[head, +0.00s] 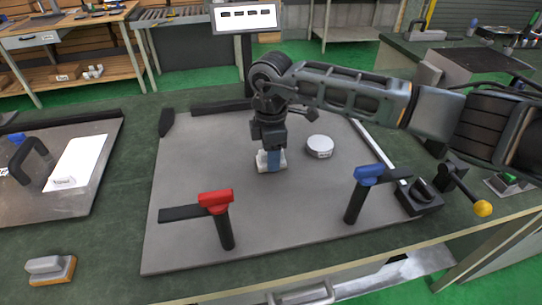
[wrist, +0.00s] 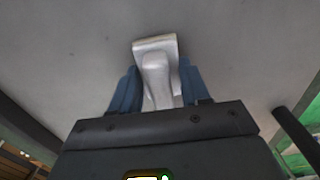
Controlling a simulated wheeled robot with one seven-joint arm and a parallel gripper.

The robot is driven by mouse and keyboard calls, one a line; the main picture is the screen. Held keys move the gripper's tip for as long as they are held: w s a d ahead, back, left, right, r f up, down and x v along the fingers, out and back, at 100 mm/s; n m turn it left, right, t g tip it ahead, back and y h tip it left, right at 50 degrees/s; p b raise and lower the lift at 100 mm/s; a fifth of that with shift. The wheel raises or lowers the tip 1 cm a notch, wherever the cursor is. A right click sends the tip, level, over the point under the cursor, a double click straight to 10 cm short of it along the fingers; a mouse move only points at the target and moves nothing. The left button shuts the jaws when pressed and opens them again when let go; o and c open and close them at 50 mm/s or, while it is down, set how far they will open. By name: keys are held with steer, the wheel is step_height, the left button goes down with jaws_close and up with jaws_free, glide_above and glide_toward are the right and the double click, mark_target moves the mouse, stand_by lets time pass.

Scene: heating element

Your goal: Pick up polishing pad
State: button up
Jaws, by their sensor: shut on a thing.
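A white pad with a raised handle, which looks like the polishing pad (head: 263,162), is at the middle of the grey metal plate (head: 190,170). My gripper (head: 271,164) points down and is shut on it. In the wrist view the blue fingers stand on both sides of the handle of the polishing pad (wrist: 155,48). My fingers hide part of the pad in the head view. I cannot tell whether its underside touches the plate.
A round white disc (head: 320,147) lies right of my gripper. A red-topped clamp (head: 216,202) and a blue-topped clamp (head: 368,176) stand at the plate's front. A grey block with an orange base (head: 50,268) lies at the lower left. The plate's left part is clear.

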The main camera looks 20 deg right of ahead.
steer(key=shift+r, duration=0.4)
step_height(320, 180, up, 4)
steer(key=shift+d+f+b, duration=0.15)
steer(key=shift+f+b, duration=0.1)
steer(key=shift+b, duration=0.15)
steer(key=s+d+r+b, duration=0.1)
steer(key=s+d+r, duration=0.5)
steer(key=d, duration=0.3)
steer(key=shift+d+r+b, duration=0.35)
steer(key=shift+b, duration=0.05)
steer(key=o, duration=0.4)
steer(key=shift+c, duration=1.3)
